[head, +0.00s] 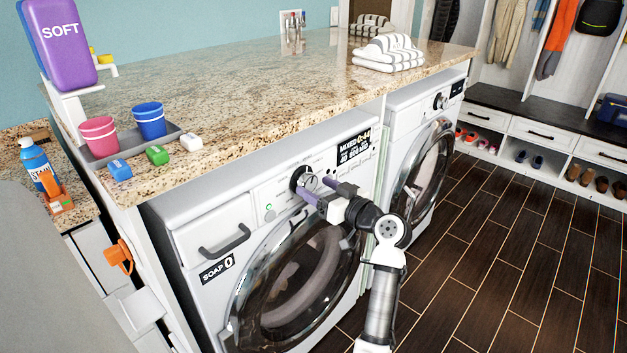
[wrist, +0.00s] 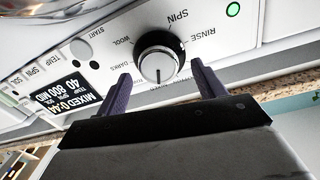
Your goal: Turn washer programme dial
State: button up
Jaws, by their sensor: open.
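The washer (head: 215,225) is the near white machine under the counter. Its programme dial (head: 301,178) is a round dark-rimmed knob with a silver face on the front panel. In the wrist view, where the lettering is upside down, the dial (wrist: 158,62) shows a white pointer line toward the picture's bottom. SPIN, RINSE, WOOL and DARKS are printed around it. My gripper (head: 322,189) is open in front of the dial. In the wrist view its purple fingers (wrist: 161,76) stand on either side of the knob, with gaps. I cannot tell how deep they reach.
The washer display (wrist: 82,93) reads MIXED 0:44. The round glass door (head: 300,280) is below the dial. The granite counter (head: 230,100) overhangs the panel. A second machine (head: 425,150) stands to the right. Dark floor (head: 510,240) is clear at the right.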

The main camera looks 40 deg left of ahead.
jog(key=shift+w+a, duration=0.15)
jog(key=shift+a, duration=1)
jog(key=c, duration=1)
jog(key=shift+o, duration=0.2)
jog(key=shift+m, duration=0.3)
jog(key=m+p, duration=0.1)
jog(key=m, duration=0.3)
jog(key=shift+p, duration=0.4)
jog(key=shift+w+m+p, duration=0.1)
jog(key=shift+m+p, duration=0.6)
jog(key=shift+m, duration=0.8)
